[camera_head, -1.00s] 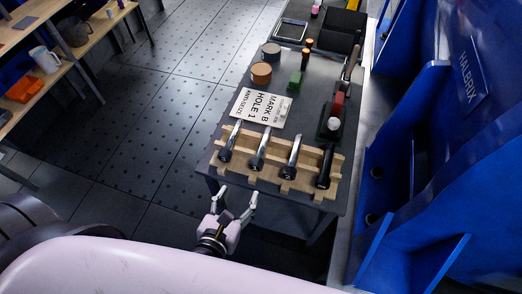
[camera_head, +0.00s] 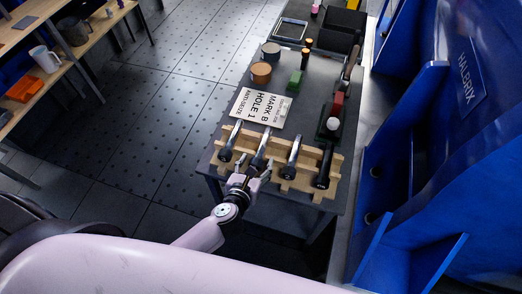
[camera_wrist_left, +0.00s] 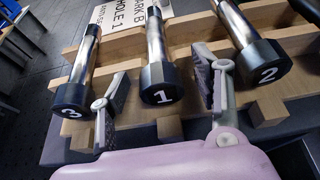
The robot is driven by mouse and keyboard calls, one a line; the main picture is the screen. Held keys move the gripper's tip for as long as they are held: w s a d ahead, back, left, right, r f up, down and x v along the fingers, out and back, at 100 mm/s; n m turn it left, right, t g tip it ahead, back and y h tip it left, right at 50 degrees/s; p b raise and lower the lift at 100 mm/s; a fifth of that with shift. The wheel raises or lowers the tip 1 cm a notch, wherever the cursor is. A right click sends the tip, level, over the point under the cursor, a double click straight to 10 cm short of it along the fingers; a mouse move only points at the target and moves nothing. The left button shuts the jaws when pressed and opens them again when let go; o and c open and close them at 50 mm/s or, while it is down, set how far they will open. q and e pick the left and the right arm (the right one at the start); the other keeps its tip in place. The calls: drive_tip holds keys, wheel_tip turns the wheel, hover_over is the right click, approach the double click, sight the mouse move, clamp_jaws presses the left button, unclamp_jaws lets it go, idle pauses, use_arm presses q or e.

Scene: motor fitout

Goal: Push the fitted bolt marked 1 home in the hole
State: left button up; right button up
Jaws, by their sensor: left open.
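The bolt marked 1 (camera_wrist_left: 161,84) has a black head and a bright metal shank. It lies in the wooden rack (camera_wrist_left: 125,112), second from the left in the head view (camera_head: 263,147), not in a hole. My left gripper (camera_head: 250,174) is open at its head end. In the wrist view, the two fingers of the left gripper (camera_wrist_left: 160,68) stand either side of the bolt, with gaps visible. Bolt 3 (camera_wrist_left: 74,90) lies to the left and bolt 2 (camera_wrist_left: 265,65) to the right. The target hole is not identifiable. My right gripper is not in view.
A fourth, dark bolt (camera_head: 325,166) lies at the rack's right end. A card reading "MARK B HOLE 1" (camera_head: 259,109) lies behind the rack. Tins, blocks and trays crowd the far table. A large blue machine (camera_head: 420,150) stands to the right; shelves stand left.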

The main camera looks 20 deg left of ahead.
use_arm(q)
drive_tip(key=shift+w, duration=0.2)
drive_tip(key=shift+c, duration=0.5)
clamp_jaws()
idle(0.4)
drive_tip(key=shift+r, duration=0.1)
